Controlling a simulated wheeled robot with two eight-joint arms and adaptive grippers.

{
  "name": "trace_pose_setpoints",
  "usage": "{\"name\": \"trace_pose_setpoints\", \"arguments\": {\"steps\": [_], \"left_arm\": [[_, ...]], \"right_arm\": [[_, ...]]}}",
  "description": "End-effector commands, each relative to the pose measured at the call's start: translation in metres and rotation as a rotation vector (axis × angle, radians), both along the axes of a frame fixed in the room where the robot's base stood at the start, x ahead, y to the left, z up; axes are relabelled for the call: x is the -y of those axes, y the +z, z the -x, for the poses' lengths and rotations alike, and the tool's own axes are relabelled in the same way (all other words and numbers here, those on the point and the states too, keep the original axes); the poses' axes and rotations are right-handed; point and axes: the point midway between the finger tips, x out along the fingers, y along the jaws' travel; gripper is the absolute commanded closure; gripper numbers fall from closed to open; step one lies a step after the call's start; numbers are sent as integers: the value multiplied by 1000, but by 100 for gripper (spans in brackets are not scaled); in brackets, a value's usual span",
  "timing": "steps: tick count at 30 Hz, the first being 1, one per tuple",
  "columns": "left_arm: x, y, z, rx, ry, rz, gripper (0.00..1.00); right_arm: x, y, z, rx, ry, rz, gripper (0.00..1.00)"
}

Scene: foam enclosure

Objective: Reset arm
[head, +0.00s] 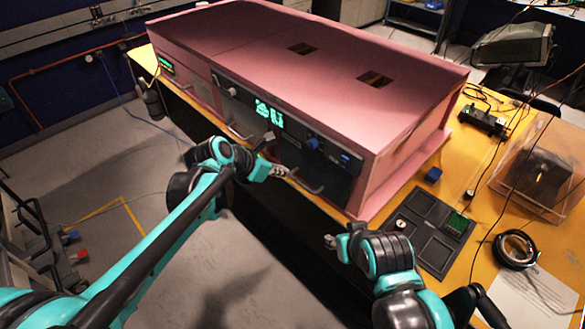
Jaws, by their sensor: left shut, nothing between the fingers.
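A large pink foam enclosure (310,55) stands on the yellow table. Its front has a dark panel (330,165) with a green display, a blue knob and handles. My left arm reaches in from the lower left. My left gripper (284,171) is shut and empty, in front of the dark panel near a front handle (305,185); I cannot tell whether it touches. My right gripper (331,242) is at the table's front edge, right of centre, pointing left; its fingers are too small to read.
A dark tray (436,262) with a green part lies on the yellow table (480,205) right of the enclosure. Beside it are a small blue block (433,174), a black ring (516,250) and a clear case (540,165). Floor is open at the left.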

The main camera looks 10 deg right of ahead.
Motion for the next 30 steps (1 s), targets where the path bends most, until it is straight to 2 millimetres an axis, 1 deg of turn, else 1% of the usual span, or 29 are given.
{"name": "trace_pose_setpoints", "arguments": {"steps": [1, 6, 14, 17, 20, 23, 24, 26, 27, 29, 30], "left_arm": [[-6, 9, 4, -1, 1, -1, 100], [-19, 23, 13, -1, 1, -1, 100], [-23, 26, 17, 4, -5, -5, 100], [-31, 26, 23, 47, -44, -51, 100], [-50, 25, 39, 154, -152, -173, 100], [-80, 22, 64, 301, -328, -365, 100], [-93, 19, 75, 362, -410, -452, 100], [-111, 16, 91, 446, -539, -584, 100], [-123, 12, 102, 498, -629, -671, 100], [-141, 7, 119, 565, -767, -802, 100], [-153, 2, 130, 603, -865, -887, 100]], "right_arm": [[0, 6, 0, 0, 0, 0, 60], [0, 11, 0, 0, 0, 0, 60], [0, 11, 0, 0, 0, 0, 60], [0, 10, 0, 0, 0, 0, 60], [0, 8, 0, 0, 0, 0, 60], [0, 5, 0, 0, 0, 0, 60], [0, 4, 0, 0, 0, 0, 60], [0, 2, 0, 0, 0, 0, 60], [0, 1, 0, 0, 0, 0, 60], [0, -1, 0, 0, 0, 0, 60], [0, -2, 0, 0, 0, 0, 60]]}}
